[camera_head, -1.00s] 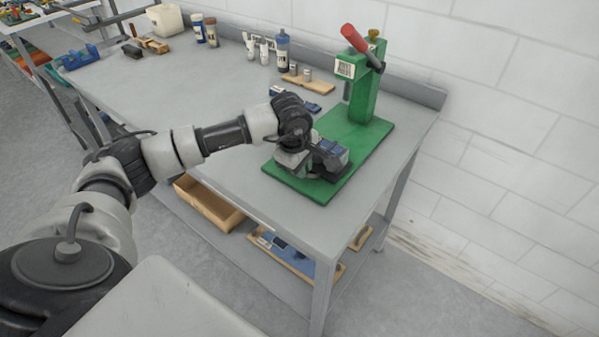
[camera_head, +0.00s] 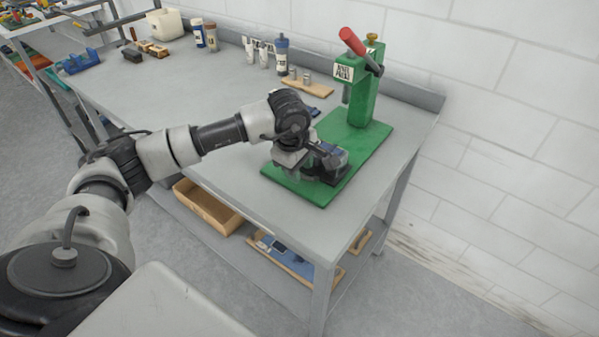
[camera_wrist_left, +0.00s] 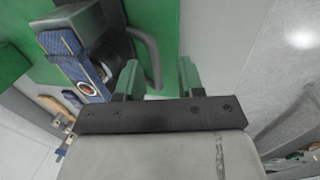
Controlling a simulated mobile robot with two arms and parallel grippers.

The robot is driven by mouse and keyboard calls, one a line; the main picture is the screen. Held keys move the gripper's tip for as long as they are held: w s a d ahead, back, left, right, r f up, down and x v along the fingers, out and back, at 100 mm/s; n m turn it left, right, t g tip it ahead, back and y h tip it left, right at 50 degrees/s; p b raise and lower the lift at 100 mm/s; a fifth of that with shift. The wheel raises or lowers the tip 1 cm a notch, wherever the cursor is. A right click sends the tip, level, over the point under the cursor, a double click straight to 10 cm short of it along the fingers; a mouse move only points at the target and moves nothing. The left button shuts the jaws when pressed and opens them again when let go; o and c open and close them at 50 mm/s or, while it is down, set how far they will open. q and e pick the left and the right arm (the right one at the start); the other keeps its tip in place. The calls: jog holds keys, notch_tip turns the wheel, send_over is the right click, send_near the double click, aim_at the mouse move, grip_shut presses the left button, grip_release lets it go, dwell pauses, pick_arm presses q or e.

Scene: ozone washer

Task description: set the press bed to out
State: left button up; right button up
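The green press (camera_head: 362,100) with a red lever stands on its green base plate (camera_head: 361,155) at the table's right end. The dark grey press bed (camera_head: 337,163) sits near the front of this plate and carries a blue piece; it also shows in the left wrist view (camera_wrist_left: 88,22). A grey loop handle (camera_wrist_left: 153,58) sticks out from the bed. My left gripper (camera_head: 300,172) is beside the bed on its left. In the left wrist view its two fingers (camera_wrist_left: 158,78) are apart, with the handle's end between them; contact cannot be told. My right gripper is not in view.
A wooden block with small metal parts (camera_head: 307,86), bottles (camera_head: 282,54) and a white container (camera_head: 165,23) stand along the back of the table. The table's middle (camera_head: 185,95) is clear. A white tiled wall is behind and to the right.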

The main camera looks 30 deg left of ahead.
pick_arm(q)
notch_tip(320, 180, up, 9)
jog(key=s+b, duration=0.1)
jog(key=shift+s+f, duration=0.2)
jog(key=shift+s, duration=0.15)
dwell(0.3)
